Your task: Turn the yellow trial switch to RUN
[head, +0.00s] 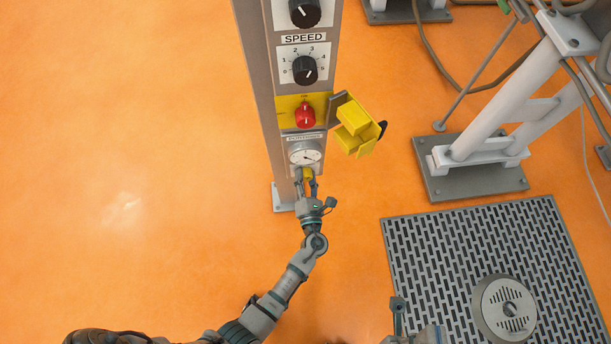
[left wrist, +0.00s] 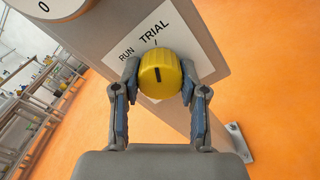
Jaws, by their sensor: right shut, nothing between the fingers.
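The yellow trial switch (left wrist: 160,77) is a ribbed round knob on a white plate (left wrist: 128,66) marked RUN and TRIAL. Its dark pointer mark appears to face the tick by TRIAL. My left gripper (left wrist: 160,72) has a finger on either side of the knob and looks closed on it. In the head view the left gripper (head: 307,178) is at the bottom of the panel column, and the yellow knob (head: 308,174) is partly hidden behind its fingers. My right gripper (head: 398,306) shows only in part at the bottom edge, shut and away from the panel.
A floor grate (head: 440,250) and white machine legs (head: 490,120) stand right. The orange floor is clear left.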

